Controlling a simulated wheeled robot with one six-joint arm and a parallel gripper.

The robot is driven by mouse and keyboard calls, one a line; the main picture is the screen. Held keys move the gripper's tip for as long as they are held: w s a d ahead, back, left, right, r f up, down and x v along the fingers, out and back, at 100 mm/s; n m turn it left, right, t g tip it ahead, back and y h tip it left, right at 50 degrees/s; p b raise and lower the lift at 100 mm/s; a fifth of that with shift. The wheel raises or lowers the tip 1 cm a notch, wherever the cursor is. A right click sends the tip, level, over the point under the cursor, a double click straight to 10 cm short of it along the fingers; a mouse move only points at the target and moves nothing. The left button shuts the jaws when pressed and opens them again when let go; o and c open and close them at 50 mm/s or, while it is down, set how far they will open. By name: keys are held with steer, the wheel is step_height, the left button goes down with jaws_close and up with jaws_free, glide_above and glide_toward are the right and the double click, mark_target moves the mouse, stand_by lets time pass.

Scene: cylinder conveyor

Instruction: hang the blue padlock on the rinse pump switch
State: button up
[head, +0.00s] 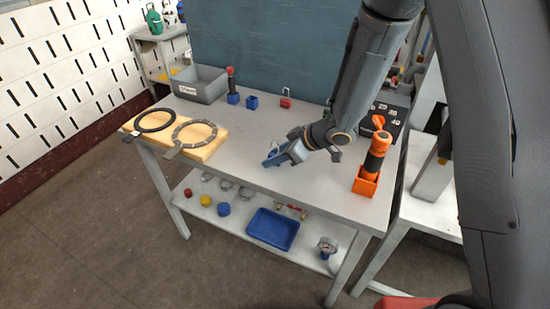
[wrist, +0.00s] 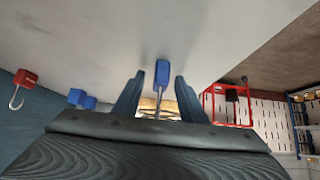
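The blue padlock (wrist: 162,73) is on the grey table top, seen between and beyond my fingertips in the wrist view. Its thin metal shackle (wrist: 158,101) points back toward my gripper. My gripper (wrist: 158,90) is open, with a finger on either side of the shackle and visible gaps to both. In the head view my gripper (head: 275,159) is low over the middle of the table, and its fingers and the padlock are hard to tell apart. I cannot tell for certain which thing is the rinse pump switch; a dark panel with small white labels (head: 384,116) stands at the right.
A red padlock (head: 285,103) stands behind my gripper. Blue blocks (head: 252,102) and a grey bin (head: 199,84) are at the back left. A wooden board (head: 205,151) with rings lies left. An orange holder (head: 365,182) with a dark-gripped tool stands right. The table's front middle is clear.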

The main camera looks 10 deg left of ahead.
jaws_close()
steer(key=shift+r, duration=0.2)
step_height(320, 180, up, 10)
steer(key=shift+f+b, duration=0.15)
steer(key=shift+b, duration=0.15)
